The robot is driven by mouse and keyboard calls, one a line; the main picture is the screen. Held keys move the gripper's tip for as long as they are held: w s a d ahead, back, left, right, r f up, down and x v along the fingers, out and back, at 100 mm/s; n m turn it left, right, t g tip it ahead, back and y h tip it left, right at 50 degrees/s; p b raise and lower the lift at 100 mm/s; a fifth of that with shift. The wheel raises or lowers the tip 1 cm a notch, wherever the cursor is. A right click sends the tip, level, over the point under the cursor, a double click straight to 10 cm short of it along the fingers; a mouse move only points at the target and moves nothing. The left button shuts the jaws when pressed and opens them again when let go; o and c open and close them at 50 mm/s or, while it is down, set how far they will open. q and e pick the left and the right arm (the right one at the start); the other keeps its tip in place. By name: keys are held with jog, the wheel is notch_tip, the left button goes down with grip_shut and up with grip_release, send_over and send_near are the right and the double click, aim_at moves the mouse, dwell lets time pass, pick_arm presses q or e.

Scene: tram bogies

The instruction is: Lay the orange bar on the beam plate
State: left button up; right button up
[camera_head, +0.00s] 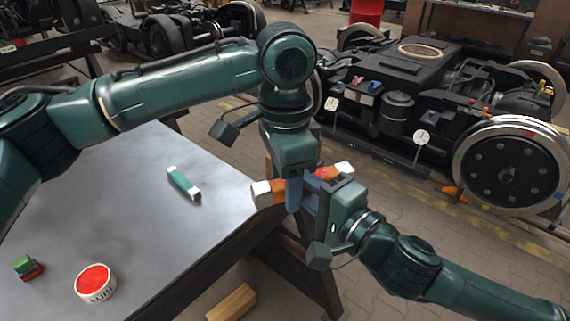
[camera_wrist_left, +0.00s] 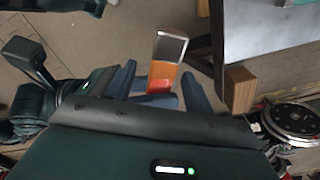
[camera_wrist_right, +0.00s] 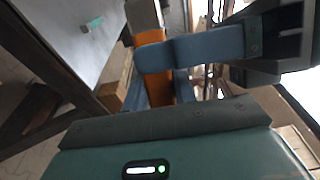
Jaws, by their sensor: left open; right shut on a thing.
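The orange bar (camera_head: 327,173) has pale ends and a red patch. It is held in the air past the right edge of the table. My right gripper (camera_head: 309,186) is shut on it. My left gripper (camera_head: 293,196) reaches down from above at the bar, with its fingers open. In the left wrist view the bar (camera_wrist_left: 162,74) lies between the spread left fingers. In the right wrist view a blue finger crosses in front of the bar (camera_wrist_right: 150,38) and hides part of it. I cannot pick out the beam plate for certain.
The grey table (camera_head: 130,205) carries a green-and-white block (camera_head: 183,184), a red-topped round tin (camera_head: 95,283) and a small green-and-red piece (camera_head: 27,267). A wooden block (camera_head: 232,302) shows below the table edge. A black bogie (camera_head: 405,75) with large wheels stands behind, to the right.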

pick_arm(q)
jog(key=shift+s+d, duration=0.1)
jog(key=shift+s, duration=0.05)
jog(key=c, duration=0.9)
jog(key=o, duration=0.9)
